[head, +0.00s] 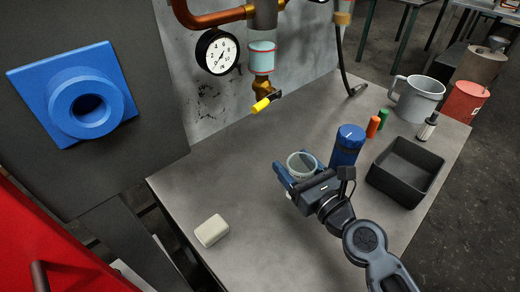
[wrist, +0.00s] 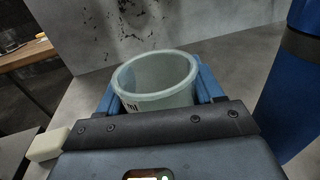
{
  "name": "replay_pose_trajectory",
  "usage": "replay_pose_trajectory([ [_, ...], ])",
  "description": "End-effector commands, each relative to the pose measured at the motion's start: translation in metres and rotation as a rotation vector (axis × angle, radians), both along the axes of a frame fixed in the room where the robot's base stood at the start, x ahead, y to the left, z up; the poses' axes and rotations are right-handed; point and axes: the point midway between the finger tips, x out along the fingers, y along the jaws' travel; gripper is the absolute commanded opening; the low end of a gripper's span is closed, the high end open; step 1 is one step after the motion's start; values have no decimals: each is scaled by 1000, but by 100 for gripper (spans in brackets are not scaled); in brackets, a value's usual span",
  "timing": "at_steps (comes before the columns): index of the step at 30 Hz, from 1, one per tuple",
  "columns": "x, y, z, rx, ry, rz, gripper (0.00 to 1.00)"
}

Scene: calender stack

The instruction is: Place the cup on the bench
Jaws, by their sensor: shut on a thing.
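The cup (head: 302,162) is a pale, translucent, open-topped vessel. My gripper (head: 294,173) is shut on it, with a blue finger on either side. In the wrist view the cup (wrist: 155,80) stands upright between the fingers, its rim up and a dark marking on its near wall. The bench (head: 240,180) is a grey worktop under the gripper. The gripper hides the cup's base, so I cannot tell whether it touches the bench.
A blue cylinder (head: 347,146) stands close right of the cup. A black tray (head: 405,172), a grey mug (head: 416,98) and small orange and green cylinders are farther right. A cream block (head: 211,230) lies at the front left. A pipe with a gauge (head: 217,52) and yellow-handled valve (head: 264,104) hangs behind. The bench's left-middle is clear.

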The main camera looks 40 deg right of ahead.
Motion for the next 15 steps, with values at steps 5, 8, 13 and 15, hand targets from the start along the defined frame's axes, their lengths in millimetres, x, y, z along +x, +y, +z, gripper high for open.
replay_pose_trajectory([
  [5, 40, -10, 7, -1, -4, 0, 36],
  [8, 64, -16, 6, -1, -4, 0, 36],
  [13, 104, -26, 5, -2, -3, 1, 36],
  [15, 120, -30, 5, 0, -3, 1, 36],
])
